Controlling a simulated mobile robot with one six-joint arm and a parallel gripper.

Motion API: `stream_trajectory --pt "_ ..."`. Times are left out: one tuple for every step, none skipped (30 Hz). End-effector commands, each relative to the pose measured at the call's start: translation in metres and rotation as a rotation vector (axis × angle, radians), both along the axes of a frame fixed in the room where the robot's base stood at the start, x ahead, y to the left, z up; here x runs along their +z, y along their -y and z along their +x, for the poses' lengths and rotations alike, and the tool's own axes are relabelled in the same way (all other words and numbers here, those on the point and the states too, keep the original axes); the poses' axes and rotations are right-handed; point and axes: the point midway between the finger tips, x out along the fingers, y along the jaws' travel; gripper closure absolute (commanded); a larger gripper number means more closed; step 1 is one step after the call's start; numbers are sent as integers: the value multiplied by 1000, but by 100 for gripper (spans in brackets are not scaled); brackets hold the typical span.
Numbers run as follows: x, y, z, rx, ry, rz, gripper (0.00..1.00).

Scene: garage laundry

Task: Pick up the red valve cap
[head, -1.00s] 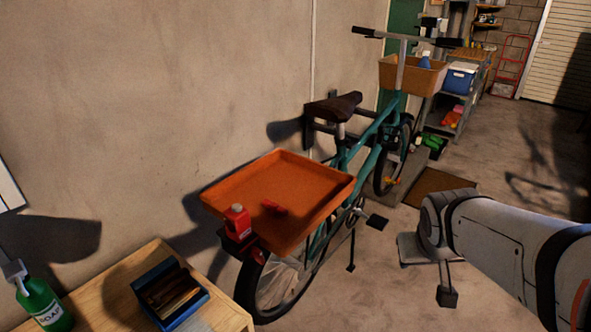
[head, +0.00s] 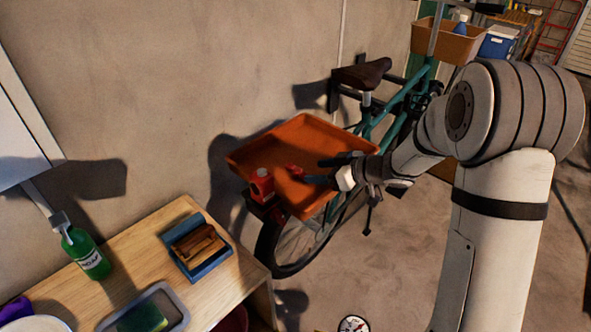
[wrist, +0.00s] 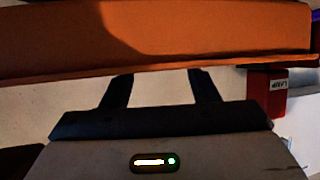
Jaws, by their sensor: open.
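A small red valve cap (head: 294,170) lies on the orange tray (head: 300,136) over the bicycle's rear wheel. My gripper (head: 322,171) reaches in from the right, just right of the cap and over the tray in the head view. Its two dark fingers are apart with nothing seen between them. In the wrist view my gripper (wrist: 162,82) is also open, its fingertips close to the tray's edge (wrist: 160,72). The cap does not show in the wrist view.
A red bicycle lamp (head: 261,187) sits at the tray's near left corner, and it also shows in the wrist view (wrist: 267,92). The saddle (head: 362,74) rises behind the tray.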

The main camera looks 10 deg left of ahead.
Motion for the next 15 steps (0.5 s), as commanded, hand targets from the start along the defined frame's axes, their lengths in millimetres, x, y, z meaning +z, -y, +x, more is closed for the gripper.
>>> stream_trajectory --pt "-3 -6 2 0 -1 0 45" --pt "-4 -8 3 0 -1 0 45" --pt "-6 -11 4 1 -1 -1 45" --pt "-6 -13 4 0 0 -1 45" --pt "-7 -15 5 -1 0 -1 45" --pt "-8 -18 6 -2 0 -1 45" --pt "-9 -21 7 -1 0 -1 45" --pt "-11 -24 8 -1 0 -2 45" --pt "-13 -30 10 0 -1 -2 45" --pt "-15 -34 11 0 1 -1 45" --pt "-17 -38 13 0 0 -1 45" --pt "-20 -44 14 0 -1 -2 45" --pt "-22 -48 16 -1 -1 -2 45" --pt "-23 -51 17 -2 0 -2 45" --pt "-25 -53 18 -2 0 -2 45"
